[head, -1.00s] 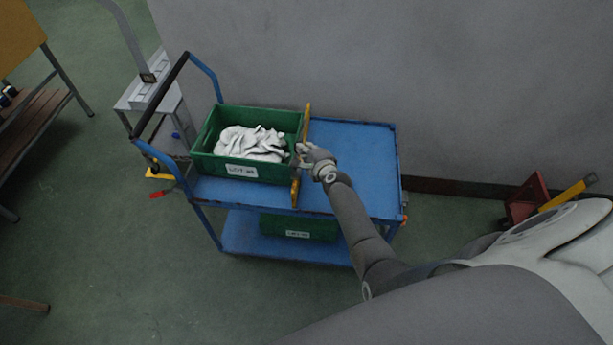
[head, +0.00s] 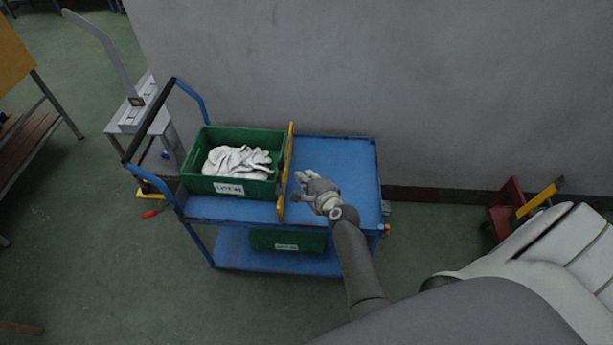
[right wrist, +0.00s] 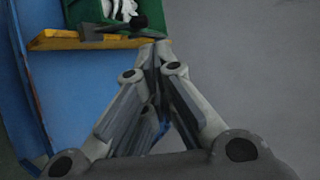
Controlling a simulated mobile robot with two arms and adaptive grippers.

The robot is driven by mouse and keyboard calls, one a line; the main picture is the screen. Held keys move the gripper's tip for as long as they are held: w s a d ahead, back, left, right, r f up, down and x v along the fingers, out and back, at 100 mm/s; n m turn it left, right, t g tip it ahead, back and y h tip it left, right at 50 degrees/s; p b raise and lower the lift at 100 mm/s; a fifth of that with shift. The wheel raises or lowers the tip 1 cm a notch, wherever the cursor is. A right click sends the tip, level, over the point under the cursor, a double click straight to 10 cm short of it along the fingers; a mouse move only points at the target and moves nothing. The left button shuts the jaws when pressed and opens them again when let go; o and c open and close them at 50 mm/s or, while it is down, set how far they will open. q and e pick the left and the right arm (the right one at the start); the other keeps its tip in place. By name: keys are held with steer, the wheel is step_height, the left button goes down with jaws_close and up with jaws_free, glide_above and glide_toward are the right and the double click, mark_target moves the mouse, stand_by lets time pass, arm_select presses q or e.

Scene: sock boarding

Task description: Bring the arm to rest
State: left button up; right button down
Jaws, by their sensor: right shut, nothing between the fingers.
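My right gripper (head: 299,186) is over the blue trolley's top shelf (head: 350,165), to the right of the yellow divider (head: 286,170). In the right wrist view its fingers (right wrist: 158,50) meet at the tips, shut and empty. The yellow divider also shows in the right wrist view (right wrist: 70,42), beyond the fingertips. My right arm comes up from the bottom of the head view. My left gripper is not in view.
Another green crate (head: 262,240) is on the lower shelf. A grey wall (head: 400,80) runs behind. A red cart (head: 503,208) stands at right.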

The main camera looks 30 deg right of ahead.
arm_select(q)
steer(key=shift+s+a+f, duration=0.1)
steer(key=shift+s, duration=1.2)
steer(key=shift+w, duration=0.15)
arm_select(e)
steer(key=shift+s, duration=0.1)
